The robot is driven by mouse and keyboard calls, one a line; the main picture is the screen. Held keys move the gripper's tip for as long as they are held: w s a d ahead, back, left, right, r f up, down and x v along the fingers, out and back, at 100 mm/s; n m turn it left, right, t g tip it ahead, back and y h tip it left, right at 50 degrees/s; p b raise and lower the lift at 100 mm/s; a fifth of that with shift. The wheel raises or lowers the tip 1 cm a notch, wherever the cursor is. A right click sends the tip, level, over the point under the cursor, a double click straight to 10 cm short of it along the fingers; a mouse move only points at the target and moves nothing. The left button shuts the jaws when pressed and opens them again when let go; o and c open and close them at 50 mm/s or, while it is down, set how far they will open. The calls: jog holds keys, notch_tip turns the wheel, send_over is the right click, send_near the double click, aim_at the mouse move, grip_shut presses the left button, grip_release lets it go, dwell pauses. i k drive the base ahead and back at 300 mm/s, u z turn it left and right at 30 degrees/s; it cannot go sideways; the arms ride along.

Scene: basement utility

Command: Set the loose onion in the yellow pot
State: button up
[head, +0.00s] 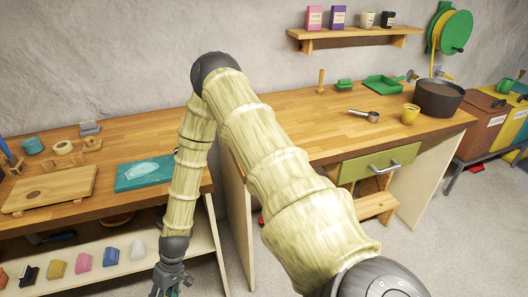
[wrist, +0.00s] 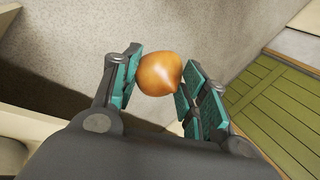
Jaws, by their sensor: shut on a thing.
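An orange-brown onion (wrist: 159,73) sits between the teal pads of my gripper (wrist: 160,84) in the wrist view, and the gripper is shut on it. In the head view my gripper (head: 170,288) hangs low at the bottom edge, in front of the left bench's lower shelf; the onion cannot be made out there. A small yellow pot (head: 409,115) stands on the right bench, far to the right of and above my gripper. Its inside is mostly hidden.
A large dark pot (head: 438,98) stands right behind the yellow pot. A metal scoop (head: 364,116) lies to its left, and a green tray (head: 383,85) is behind. The left bench holds a wooden board (head: 50,190) and a teal box (head: 146,173). A wall shelf (head: 355,36) hangs above.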

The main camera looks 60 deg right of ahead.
aim_at(410, 112)
jog(key=z, duration=2.4)
jog(key=i, duration=0.15)
jog(key=z, duration=0.05)
